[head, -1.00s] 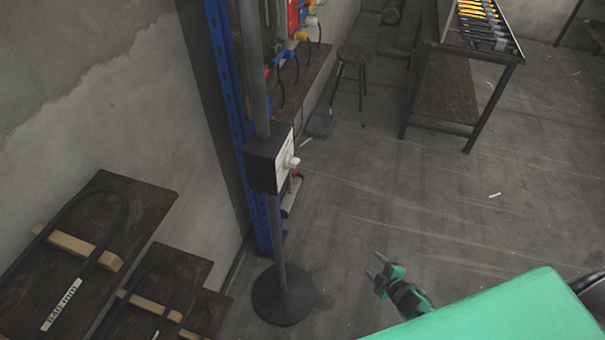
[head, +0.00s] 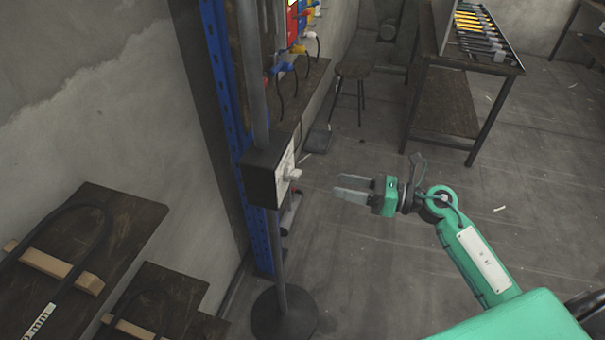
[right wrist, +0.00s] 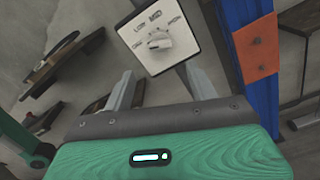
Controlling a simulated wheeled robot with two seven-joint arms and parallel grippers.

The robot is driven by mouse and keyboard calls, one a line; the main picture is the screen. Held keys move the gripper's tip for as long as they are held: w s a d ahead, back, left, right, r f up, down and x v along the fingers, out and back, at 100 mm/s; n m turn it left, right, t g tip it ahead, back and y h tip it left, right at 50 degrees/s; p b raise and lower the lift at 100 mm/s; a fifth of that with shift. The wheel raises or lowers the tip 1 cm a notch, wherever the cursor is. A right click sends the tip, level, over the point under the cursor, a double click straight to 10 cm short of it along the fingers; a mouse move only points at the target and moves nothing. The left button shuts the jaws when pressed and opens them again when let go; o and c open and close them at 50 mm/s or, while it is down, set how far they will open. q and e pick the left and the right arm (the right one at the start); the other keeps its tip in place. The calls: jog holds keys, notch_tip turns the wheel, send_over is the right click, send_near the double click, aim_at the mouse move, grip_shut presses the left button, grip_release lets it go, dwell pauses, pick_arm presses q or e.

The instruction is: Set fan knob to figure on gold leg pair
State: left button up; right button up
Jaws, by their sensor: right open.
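The fan knob (head: 293,175) is a small white knob on the white face of a black box (head: 262,180), fixed to a dark upright pole. In the right wrist view the knob (right wrist: 160,43) sits on a tilted white dial plate (right wrist: 176,58) with small marks around it, too small to read surely. My right gripper (head: 338,187) is open and empty, a short way right of the knob, its fingers pointing toward the box. In the right wrist view the fingers (right wrist: 160,75) lie below the knob, not touching it. My left gripper is not in view. I cannot make out a gold leg pair.
The pole stands on a round black base (head: 284,314) beside a blue upright rail (head: 262,235). Dark boards with wooden bars (head: 92,235) are at the lower left. A stool (head: 355,70) and a workbench (head: 445,100) stand behind.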

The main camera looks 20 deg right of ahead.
aim_at(300, 175)
jog(key=p+x, duration=0.3)
jog(key=x, duration=0.6)
jog(key=shift+w+a+r, duration=0.15)
jog(key=shift+w+a, duration=0.05)
jog(key=shift+w, duration=0.05)
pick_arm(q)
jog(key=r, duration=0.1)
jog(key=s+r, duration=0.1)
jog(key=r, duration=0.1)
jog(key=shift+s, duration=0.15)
pick_arm(e)
jog(key=shift+w+a, duration=0.25)
jog(key=shift+a, duration=0.15)
jog(key=c, duration=1)
